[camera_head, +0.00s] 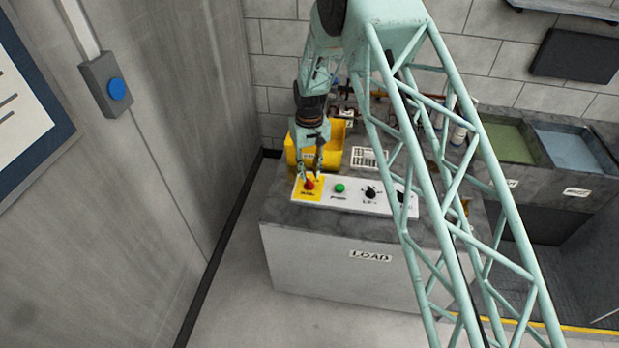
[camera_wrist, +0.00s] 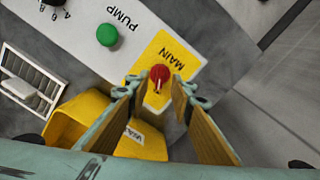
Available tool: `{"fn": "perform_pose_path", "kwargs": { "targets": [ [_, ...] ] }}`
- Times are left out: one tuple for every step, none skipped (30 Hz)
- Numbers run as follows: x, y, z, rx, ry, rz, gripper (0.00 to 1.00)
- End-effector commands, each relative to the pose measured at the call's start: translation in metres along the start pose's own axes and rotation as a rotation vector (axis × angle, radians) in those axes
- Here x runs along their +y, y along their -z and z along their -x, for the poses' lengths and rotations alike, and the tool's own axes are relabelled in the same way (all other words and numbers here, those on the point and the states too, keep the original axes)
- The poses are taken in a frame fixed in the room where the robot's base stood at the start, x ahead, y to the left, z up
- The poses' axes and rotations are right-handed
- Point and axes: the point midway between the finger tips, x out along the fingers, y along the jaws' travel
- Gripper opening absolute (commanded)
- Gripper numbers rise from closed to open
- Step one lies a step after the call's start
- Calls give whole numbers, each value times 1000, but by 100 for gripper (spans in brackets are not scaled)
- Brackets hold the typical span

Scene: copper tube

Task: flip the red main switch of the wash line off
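The red main switch (camera_head: 309,184) sits on a yellow plate (camera_head: 300,193) at the left end of the white control panel (camera_head: 352,205). In the wrist view the switch (camera_wrist: 159,73) is a round red knob with a thin pointer on it, on the yellow plate (camera_wrist: 178,48) marked MAIN. My gripper (camera_head: 314,174) is right over the switch. In the wrist view its two wood-toned fingers (camera_wrist: 159,88) stand apart, one on each side of the knob. I cannot tell whether they touch it.
A green PUMP button (camera_head: 340,188) and a black selector knob (camera_head: 370,193) share the panel. A yellow bin (camera_head: 337,139) and a white basket (camera_head: 369,157) stand behind it on the grey counter. A wall with a blue button (camera_head: 117,89) is at left.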

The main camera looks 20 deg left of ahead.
Motion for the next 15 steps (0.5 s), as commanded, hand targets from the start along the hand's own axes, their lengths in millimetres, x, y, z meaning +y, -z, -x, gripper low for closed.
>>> {"fn": "perform_pose_path", "kwargs": {
  "targets": [
    [0,1,9,3,0,0,22],
    [0,1,13,3,0,0,22],
    [0,1,18,2,0,0,22],
    [0,0,22,1,0,0,22],
    [0,0,26,1,0,0,22],
    [0,1,32,2,0,0,22],
    [0,1,36,3,0,0,22],
    [0,1,40,3,0,0,22],
    [0,1,45,2,0,0,22],
    [0,0,49,1,0,0,22],
    [0,0,52,1,0,0,22],
    [0,0,57,1,0,0,22],
    [0,0,60,2,0,0,22],
    [0,1,63,2,0,0,22],
    [0,0,66,2,0,0,22]
  ]
}}
